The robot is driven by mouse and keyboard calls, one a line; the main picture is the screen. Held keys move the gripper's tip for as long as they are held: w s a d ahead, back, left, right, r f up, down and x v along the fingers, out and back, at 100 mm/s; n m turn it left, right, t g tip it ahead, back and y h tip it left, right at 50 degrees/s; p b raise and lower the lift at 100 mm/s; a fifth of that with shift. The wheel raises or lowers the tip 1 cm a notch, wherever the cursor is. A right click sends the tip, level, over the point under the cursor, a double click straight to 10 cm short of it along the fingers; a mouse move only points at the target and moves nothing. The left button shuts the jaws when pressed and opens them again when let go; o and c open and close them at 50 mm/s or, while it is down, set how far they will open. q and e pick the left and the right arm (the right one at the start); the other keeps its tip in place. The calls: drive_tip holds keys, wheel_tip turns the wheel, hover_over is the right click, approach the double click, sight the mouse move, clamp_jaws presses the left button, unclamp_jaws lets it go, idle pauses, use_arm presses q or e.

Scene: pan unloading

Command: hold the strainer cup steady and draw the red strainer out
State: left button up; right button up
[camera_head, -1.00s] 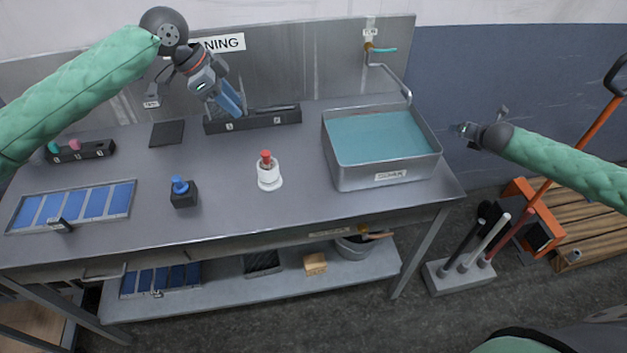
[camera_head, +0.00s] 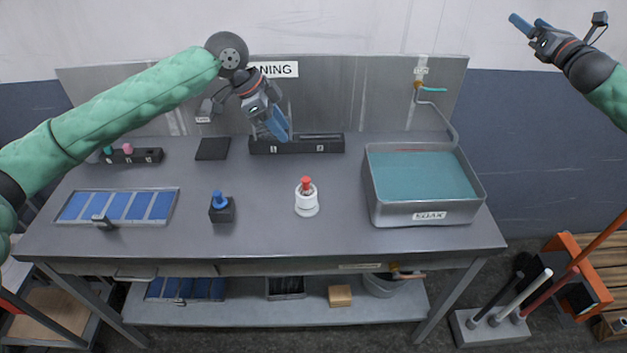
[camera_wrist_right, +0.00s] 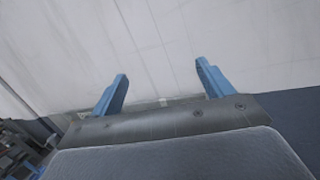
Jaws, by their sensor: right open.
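The strainer cup (camera_head: 306,204) is a small white round cup standing upright on the grey table, right of the middle. The red strainer (camera_head: 306,184) sits in its top, with a red knob showing. My left gripper (camera_head: 280,128) hangs over the back of the table, above and behind the cup and apart from it. Its blue fingers look close together, but whether they are shut is unclear. My right gripper (camera_head: 530,24) is raised high at the upper right, far from the cup. In the right wrist view its two blue fingers (camera_wrist_right: 162,88) are wide apart with nothing between them.
A grey basin (camera_head: 424,214) of teal liquid stands right of the cup, under a tap (camera_head: 418,87). A black block with a blue knob (camera_head: 221,209) stands left of the cup. A blue-panelled tray (camera_head: 120,206) lies further left. A black rack (camera_head: 297,145) is at the back.

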sight(306, 182)
drive_tip(key=s+a+f+n+g+y, duration=0.1)
drive_tip(key=a+f, duration=0.7)
drive_tip(key=a, duration=0.3)
drive_tip(key=s+a+f+g, duration=0.1)
drive_tip(key=a+f, duration=0.6)
drive_tip(key=a, duration=0.4)
drive_tip(key=s+a+f+n+y, duration=0.1)
drive_tip(key=a+f, duration=0.7)
drive_tip(key=a, duration=0.3)
drive_tip(key=s+a+f+g, duration=0.1)
drive_tip(key=s+a+f, duration=0.3)
drive_tip(key=a, duration=0.3)
drive_tip(key=s+a+f+g+h, duration=0.1)
drive_tip(key=s+a+f, duration=0.3)
drive_tip(key=a+f, duration=0.1)
drive_tip(key=s+a+f+h, duration=0.1)
drive_tip(key=s+a+f, duration=0.3)
drive_tip(key=a, duration=0.4)
drive_tip(key=shift+s+a+f+g, duration=0.2)
drive_tip(key=shift+s+a+g, duration=0.2)
drive_tip(key=shift+s, duration=0.2)
drive_tip(key=s+f, duration=0.1)
drive_tip(key=f, duration=0.1)
drive_tip(key=s+f+h, duration=0.1)
drive_tip(key=f, duration=0.1)
drive_tip(key=s+d+f+g+h, duration=0.1)
drive_tip(key=f, duration=0.1)
drive_tip(key=shift+f+x, duration=0.2)
drive_tip(key=shift+x, duration=3.75)
